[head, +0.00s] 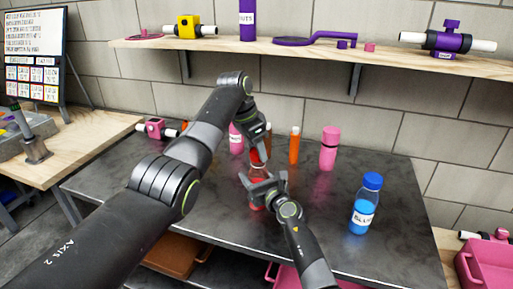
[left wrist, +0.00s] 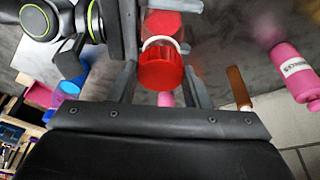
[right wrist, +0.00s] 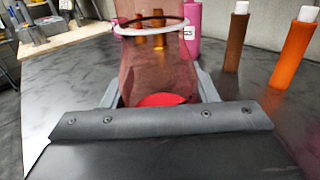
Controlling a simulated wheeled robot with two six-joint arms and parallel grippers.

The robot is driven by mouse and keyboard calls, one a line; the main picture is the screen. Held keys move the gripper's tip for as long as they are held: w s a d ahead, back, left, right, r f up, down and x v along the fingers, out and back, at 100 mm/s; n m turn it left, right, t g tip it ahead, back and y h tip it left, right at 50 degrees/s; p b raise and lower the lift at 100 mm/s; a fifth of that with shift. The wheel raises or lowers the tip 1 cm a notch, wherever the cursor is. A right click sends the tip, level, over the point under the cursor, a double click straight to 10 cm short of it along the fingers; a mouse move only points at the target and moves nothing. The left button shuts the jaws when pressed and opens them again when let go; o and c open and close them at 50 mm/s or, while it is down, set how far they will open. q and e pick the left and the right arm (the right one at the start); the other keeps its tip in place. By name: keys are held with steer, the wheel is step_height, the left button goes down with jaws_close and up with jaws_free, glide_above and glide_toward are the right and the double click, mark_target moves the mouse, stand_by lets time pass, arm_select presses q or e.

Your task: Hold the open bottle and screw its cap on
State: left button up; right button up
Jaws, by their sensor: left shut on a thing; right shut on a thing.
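A see-through reddish bottle (right wrist: 155,70) with a white ring and red contents low inside stands upright on the dark table; it also shows in the head view (head: 257,203). My right gripper (head: 264,186) is shut around its body. My left gripper (head: 257,148) points down from above and is shut on a red cap (left wrist: 161,70), which also shows in the head view (head: 256,158). The cap is over the bottle's top, close to the white ring. I cannot tell whether it touches the neck. The arms hide part of the bottle.
A blue bottle (head: 363,207) stands at the right of the table. A pink bottle (head: 328,150), an orange bottle (head: 294,147) and another pink bottle (head: 236,140) stand behind. A wooden shelf (head: 375,59) runs above. The table's front right is clear.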

arm_select(q)
steer(key=shift+f, duration=0.6)
steer(key=o, duration=1)
steer(key=shift+c, duration=0.2)
arm_select(e)
jaws_close()
arm_select(q)
steer(key=shift+r, duration=0.15)
steer(key=shift+r, duration=2.15)
steer(key=o, duration=0.5)
steer(key=shift+o, duration=0.2)
steer(key=v, duration=1.2)
